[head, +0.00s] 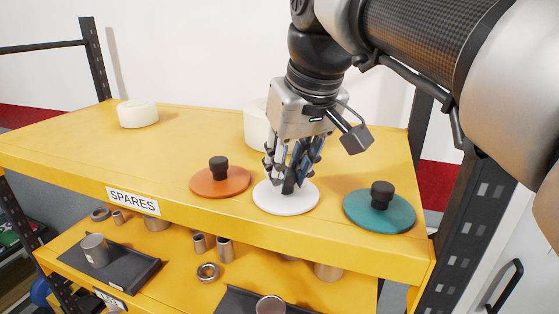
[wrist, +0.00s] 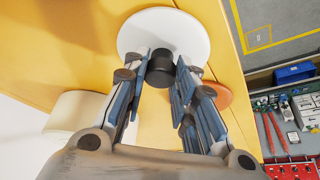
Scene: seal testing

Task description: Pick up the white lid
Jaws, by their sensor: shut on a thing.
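The white lid (head: 286,204) is a flat round disc with a dark knob, on the yellow top shelf between two other lids. In the wrist view the white lid (wrist: 140,28) is at the top, with its black knob (wrist: 160,70) between the fingers. My gripper (head: 289,184) points down over the lid and is shut on its knob; it also shows in the wrist view (wrist: 162,72). The fingers hide part of the knob in the head view. I cannot tell whether the lid touches the shelf.
An orange lid (head: 220,182) lies close on the left and a teal lid (head: 379,211) on the right, both with black knobs. A white cylinder (head: 256,124) stands behind my gripper, another (head: 138,114) at the back left. The lower shelf (head: 185,274) holds metal parts and dark trays.

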